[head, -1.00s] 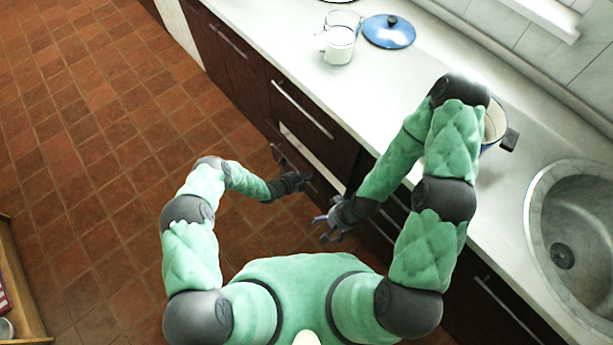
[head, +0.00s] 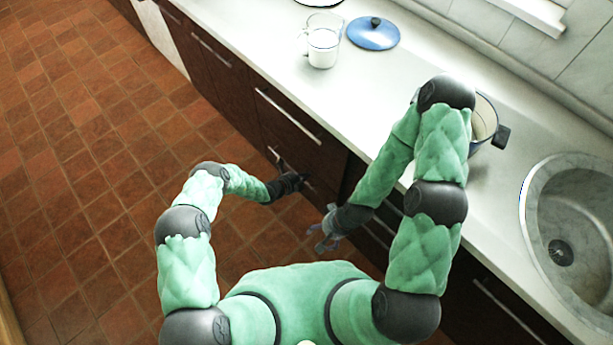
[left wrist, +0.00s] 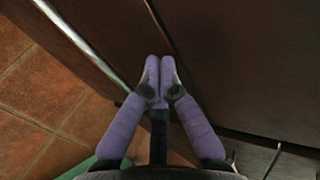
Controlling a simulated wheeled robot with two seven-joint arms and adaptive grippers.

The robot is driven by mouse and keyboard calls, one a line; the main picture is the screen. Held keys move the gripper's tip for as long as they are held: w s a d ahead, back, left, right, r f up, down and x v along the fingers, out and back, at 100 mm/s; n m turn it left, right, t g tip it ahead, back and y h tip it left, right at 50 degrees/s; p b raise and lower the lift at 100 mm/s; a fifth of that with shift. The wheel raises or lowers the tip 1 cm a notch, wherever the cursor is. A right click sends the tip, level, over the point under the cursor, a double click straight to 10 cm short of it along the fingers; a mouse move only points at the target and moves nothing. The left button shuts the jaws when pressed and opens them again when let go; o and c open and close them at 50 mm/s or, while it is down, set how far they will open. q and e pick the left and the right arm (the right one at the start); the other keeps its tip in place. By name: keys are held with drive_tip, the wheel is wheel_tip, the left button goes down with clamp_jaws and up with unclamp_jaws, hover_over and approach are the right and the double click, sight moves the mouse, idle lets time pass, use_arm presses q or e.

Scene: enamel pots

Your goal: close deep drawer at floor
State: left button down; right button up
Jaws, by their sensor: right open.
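The deep floor drawer is a dark brown front low in the cabinet, with a long metal handle (head: 274,154). No open gap shows above it in the head view. In the left wrist view the dark front (left wrist: 115,28) fills the upper part, with its bar handle (left wrist: 85,45) at the left. My left gripper (head: 298,182) is at the drawer front; its purple fingers (left wrist: 160,75) are together with nothing between them. Whether the tips touch the front is unclear. My right gripper (head: 322,236) is open and empty, in front of the cabinet nearer to me.
Above is another drawer with a bar handle (head: 288,115). The tiled floor (head: 90,150) at left is clear.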

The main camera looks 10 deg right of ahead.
use_arm(q)
drive_tip(key=s+f+p+v, duration=0.1)
drive_tip(key=p+v, duration=0.3)
drive_tip(key=v, duration=0.9)
drive_tip(key=shift+a+f, duration=0.35)
drive_tip(key=shift+f, duration=0.15)
drive_tip(key=s+a+r+m+g+y, duration=0.25)
drive_tip(key=s+m+g, duration=0.25)
drive_tip(key=s+m, duration=0.55)
drive_tip(key=s+a+r+m+g+y, duration=0.1)
drive_tip(key=s+r+m+g, duration=0.25)
drive_tip(key=s+m, duration=0.65)
drive_tip(key=s+a+r+m+t+y, duration=0.1)
drive_tip(key=r+m, duration=0.3)
drive_tip(key=m, duration=0.6)
drive_tip(key=s+a+r+m+t+y, duration=0.1)
drive_tip(key=r+m, duration=0.4)
drive_tip(key=m, duration=0.5)
drive_tip(key=shift+a, duration=0.85)
